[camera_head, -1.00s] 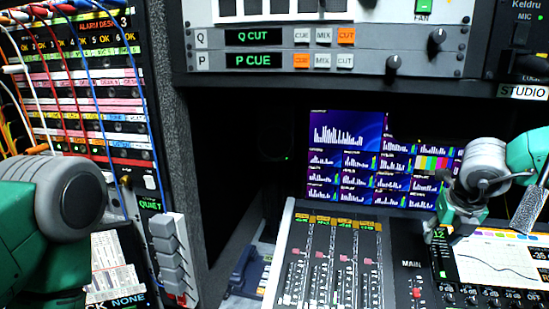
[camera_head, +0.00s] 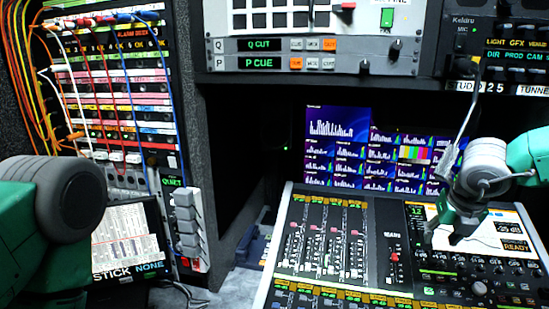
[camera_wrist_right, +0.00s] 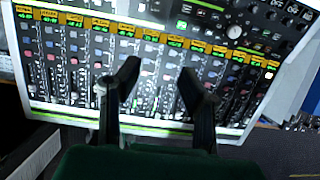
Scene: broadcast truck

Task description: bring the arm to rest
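My right arm comes in from the right in the head view. Its green and grey wrist ends in the right gripper (camera_head: 444,236), which hangs in front of the mixing console's screen (camera_head: 502,230). In the right wrist view the two dark fingers of this gripper (camera_wrist_right: 160,78) stand apart, with nothing between them. The console (camera_wrist_right: 70,103) lies beyond them with its rows of faders. I cannot tell how close the fingertips are to its surface. My left arm shows at the left edge as a green link and grey joint. Its gripper is out of view.
A patch bay (camera_head: 110,95) with coloured cables stands at the left. A monitor wall (camera_head: 335,150) stands behind the console. Rack panels (camera_head: 300,55) cross the top. A dark gap lies left of the monitors.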

